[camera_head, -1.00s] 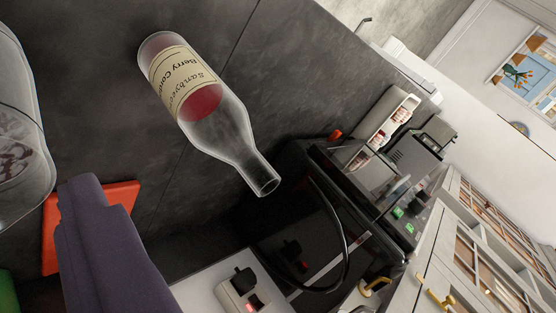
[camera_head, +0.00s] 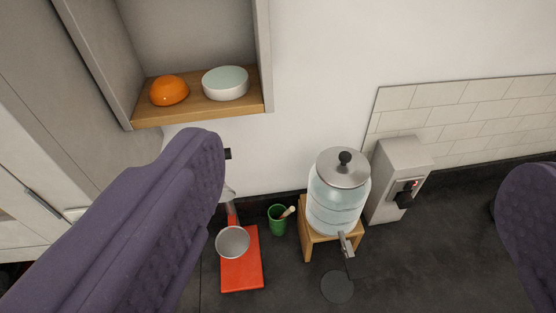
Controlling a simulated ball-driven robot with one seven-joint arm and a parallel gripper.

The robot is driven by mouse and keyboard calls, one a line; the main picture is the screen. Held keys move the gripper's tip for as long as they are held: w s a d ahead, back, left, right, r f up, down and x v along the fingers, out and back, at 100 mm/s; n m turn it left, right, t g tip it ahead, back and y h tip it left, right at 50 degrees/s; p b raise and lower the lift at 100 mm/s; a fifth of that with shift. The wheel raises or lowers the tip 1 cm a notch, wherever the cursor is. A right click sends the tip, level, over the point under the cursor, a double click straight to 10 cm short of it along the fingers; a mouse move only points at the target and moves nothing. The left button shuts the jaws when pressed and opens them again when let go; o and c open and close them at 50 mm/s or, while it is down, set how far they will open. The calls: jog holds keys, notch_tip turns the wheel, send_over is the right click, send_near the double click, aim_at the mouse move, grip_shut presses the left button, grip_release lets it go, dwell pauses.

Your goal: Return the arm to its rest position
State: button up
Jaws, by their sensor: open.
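My gripper (camera_head: 362,170) is open, with its two purple padded fingers wide apart at the left and right of the view. Nothing is held between them. The gap looks onto a counter and a white wall, which appear well beyond the fingers. The left finger covers part of the wall and the shelf's underside. The rest of my arm is not in view.
A glass drink dispenser (camera_head: 335,205) stands on a wooden stand, with a green cup (camera_head: 277,220) and a red board (camera_head: 242,276) with a round vessel (camera_head: 232,242) to its left.

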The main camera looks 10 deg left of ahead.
notch_tip(320, 180, down, 11)
jog(key=b, duration=1.1)
jog(key=shift+f, duration=0.25)
